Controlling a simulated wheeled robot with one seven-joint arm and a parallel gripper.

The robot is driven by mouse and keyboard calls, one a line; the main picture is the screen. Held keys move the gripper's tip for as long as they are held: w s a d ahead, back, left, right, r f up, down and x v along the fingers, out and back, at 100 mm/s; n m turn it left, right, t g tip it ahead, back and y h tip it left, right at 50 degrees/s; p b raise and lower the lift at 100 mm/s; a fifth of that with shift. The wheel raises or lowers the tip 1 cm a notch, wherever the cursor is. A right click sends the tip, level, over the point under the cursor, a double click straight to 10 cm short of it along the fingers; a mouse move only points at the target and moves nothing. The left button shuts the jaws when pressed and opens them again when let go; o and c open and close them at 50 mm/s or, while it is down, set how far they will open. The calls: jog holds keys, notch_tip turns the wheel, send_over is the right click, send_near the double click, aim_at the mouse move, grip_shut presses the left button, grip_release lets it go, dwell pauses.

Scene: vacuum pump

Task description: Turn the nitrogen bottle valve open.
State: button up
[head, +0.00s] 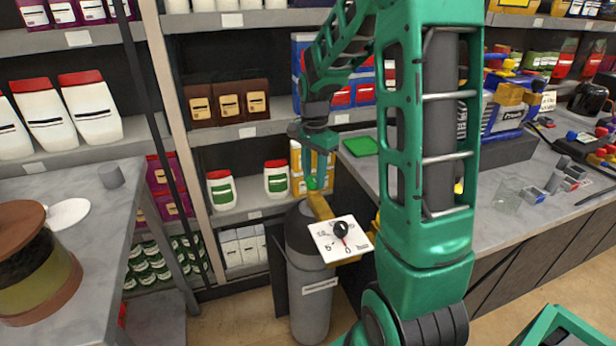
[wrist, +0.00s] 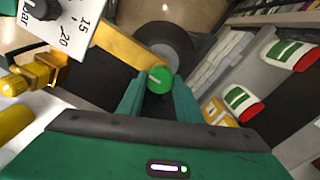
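The nitrogen bottle (head: 310,295) is a grey cylinder standing upright on the floor between the bench and the shelves. A yellow fitting (head: 320,206) on its top carries a square white gauge (head: 340,240) with a black centre. The valve is a small round green knob (head: 311,184) at the end of this fitting. In the wrist view the green knob (wrist: 160,80) sits between the tips of my gripper (wrist: 159,88). The green fingers look open, one on each side of the knob. Contact with the knob cannot be made out. My gripper (head: 317,170) points down from above in the head view.
Shelves with bottles and boxes stand behind the nitrogen bottle. A grey bench (head: 520,190) with tools and a green pad (head: 360,146) is on the right. A grey table (head: 90,210) with a jar is on the left. Some floor shows around the bottle's foot.

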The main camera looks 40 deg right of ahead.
jog(key=shift+w+a, duration=0.15)
jog(key=shift+a, duration=0.1)
jog(key=shift+w+d+r, duration=0.1)
jog(key=shift+n, duration=0.3)
jog(key=shift+w+n, duration=0.15)
jog(key=shift+n, duration=0.75)
jog(key=n, duration=0.3)
jog(key=shift+n, duration=0.3)
jog(key=n, duration=0.3)
jog(key=shift+n, duration=0.3)
jog(key=n, duration=0.6)
jog(key=shift+n, duration=1)
